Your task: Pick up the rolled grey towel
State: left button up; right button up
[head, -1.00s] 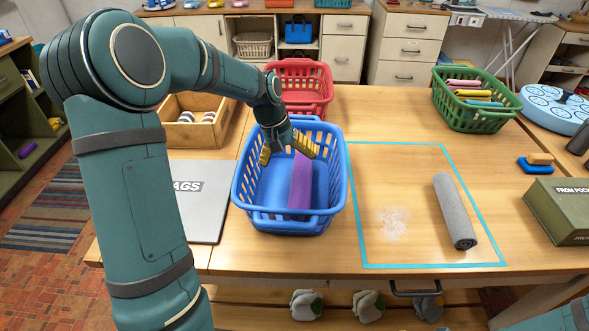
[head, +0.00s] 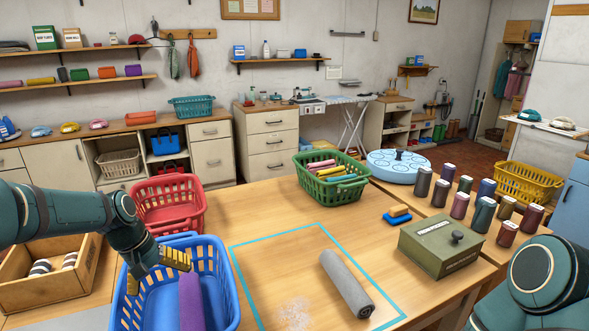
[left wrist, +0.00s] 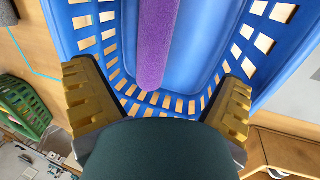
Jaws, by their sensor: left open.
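The rolled grey towel (head: 346,284) lies on the wooden table inside the blue taped outline (head: 236,262), near its right side. My left gripper (head: 160,266) is open and empty, over the blue basket (head: 226,290), well to the left of the grey towel. In the left wrist view its two yellow fingers (left wrist: 158,105) are spread wide above the blue basket (left wrist: 215,40). A purple roll (head: 191,300) lies in the basket and also shows in the left wrist view (left wrist: 157,45), apart from the fingers. Part of my right arm shows at the lower right; its gripper is out of view.
A green basket (head: 333,187) of rolled cloths stands behind the outline. A red basket (head: 170,205) is behind the blue one. A green box (head: 440,246), small blue block (head: 397,219) and several cans (head: 461,205) stand to the right. A whitish patch (head: 293,312) marks the table.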

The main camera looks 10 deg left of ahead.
aim_at(362, 307)
jog(key=k, duration=1)
